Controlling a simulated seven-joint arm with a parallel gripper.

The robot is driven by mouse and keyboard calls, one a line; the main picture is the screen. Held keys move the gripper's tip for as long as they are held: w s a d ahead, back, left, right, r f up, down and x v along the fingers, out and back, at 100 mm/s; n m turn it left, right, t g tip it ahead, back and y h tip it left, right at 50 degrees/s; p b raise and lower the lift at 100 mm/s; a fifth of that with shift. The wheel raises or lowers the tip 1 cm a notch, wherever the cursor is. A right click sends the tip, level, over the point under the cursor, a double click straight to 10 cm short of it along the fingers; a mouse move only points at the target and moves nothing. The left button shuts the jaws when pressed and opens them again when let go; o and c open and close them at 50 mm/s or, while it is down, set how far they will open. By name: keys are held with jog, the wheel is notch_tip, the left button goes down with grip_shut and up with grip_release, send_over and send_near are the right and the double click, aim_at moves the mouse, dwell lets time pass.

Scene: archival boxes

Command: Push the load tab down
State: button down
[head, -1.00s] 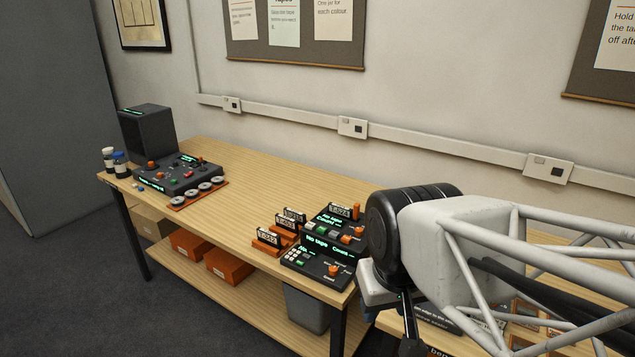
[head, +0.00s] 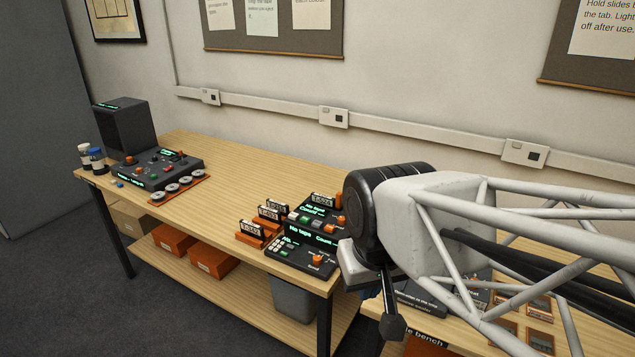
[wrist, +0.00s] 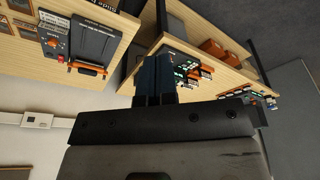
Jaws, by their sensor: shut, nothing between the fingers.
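Two dark tape units with green "No tape" and "Count" displays stand at the bench's near right end, the front one (head: 300,252) and the rear one (head: 318,214). Both carry small buttons and orange knobs. I cannot make out which part is the load tab. In the wrist view these units (wrist: 186,68) show small, beyond my fingers. My gripper (wrist: 154,64) is shut and empty, its dark fingers apart from everything in view. A dark device with an orange bar (wrist: 90,68) lies on another bench in the wrist view. My arm hides part of the area right of the tape units.
Orange holders with labelled tapes (head: 262,222) stand left of the units. A console (head: 157,168), a dark box (head: 125,127) and jars (head: 91,157) are at the far left. The wooden bench (head: 240,175) is clear in the middle. A second bench (head: 560,322) carries small framed items.

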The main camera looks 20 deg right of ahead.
jog(key=w+d+r+m, duration=0.1)
jog(key=w+r, duration=0.1)
jog(key=w, duration=0.4)
jog(key=w+d+r+m, duration=0.1)
jog(key=w+r, duration=0.2)
jog(key=w, duration=0.4)
jog(key=m+g, duration=0.3)
jog(key=m, duration=0.4)
send_over(340, 193)
notch_tip(340, 193, down, 9)
jog(key=shift+f, duration=0.15)
jog(key=shift+f, duration=0.1)
notch_tip(340, 193, down, 14)
jog(key=shift+r, duration=0.1)
